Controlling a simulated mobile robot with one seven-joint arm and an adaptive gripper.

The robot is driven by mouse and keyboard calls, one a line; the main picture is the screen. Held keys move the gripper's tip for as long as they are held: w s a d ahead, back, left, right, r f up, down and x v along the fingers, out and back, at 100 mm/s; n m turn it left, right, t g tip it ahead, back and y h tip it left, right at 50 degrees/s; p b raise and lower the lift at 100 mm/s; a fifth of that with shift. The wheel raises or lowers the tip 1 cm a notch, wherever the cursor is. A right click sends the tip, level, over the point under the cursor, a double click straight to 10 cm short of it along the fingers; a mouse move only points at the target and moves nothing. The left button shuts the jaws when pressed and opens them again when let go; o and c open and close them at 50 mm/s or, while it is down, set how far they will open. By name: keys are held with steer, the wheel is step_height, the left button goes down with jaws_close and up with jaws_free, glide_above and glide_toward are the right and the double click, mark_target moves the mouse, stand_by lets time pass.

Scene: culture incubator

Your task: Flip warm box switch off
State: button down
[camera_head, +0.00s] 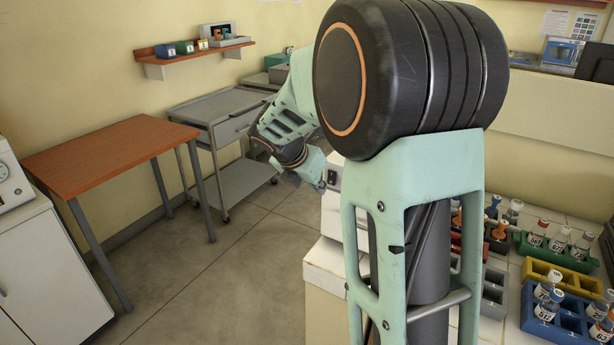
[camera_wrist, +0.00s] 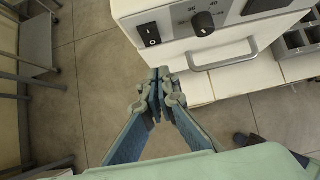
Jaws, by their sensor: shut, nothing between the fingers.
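The warm box (camera_wrist: 190,25) is a white cabinet at the top of the wrist view, with a front handle and a round dial. Its black rocker switch (camera_wrist: 149,34) sits on the left of the front panel. My gripper (camera_wrist: 160,76) is shut and empty, just below the switch in the picture and apart from it as far as I can tell. In the head view part of the warm box (camera_head: 332,205) shows behind my arm.
Racks of bottles, among them a green rack (camera_head: 560,252) and a blue rack (camera_head: 560,322), stand on the bench at the right. A brown table (camera_head: 110,155) and a grey cart (camera_head: 225,110) stand at the left and back. The floor (camera_head: 235,265) between is clear.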

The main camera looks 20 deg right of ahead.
mark_target(331, 183)
steer(key=w+d, duration=0.2)
steer(key=d, duration=0.1)
steer(key=shift+w+f+p, duration=0.1)
steer(key=shift+w+p, duration=0.1)
steer(key=shift+p, duration=0.15)
steer(key=shift+f+b, duration=0.4)
steer(key=shift+b, duration=0.7)
steer(key=shift+w+d+t+h+b, duration=0.1)
steer(key=shift+t+h+b, duration=0.25)
steer(key=shift+b, duration=1.05)
steer(key=shift+h, duration=0.25)
steer(key=shift+d+r, duration=0.1)
steer(key=shift+r, duration=0.1)
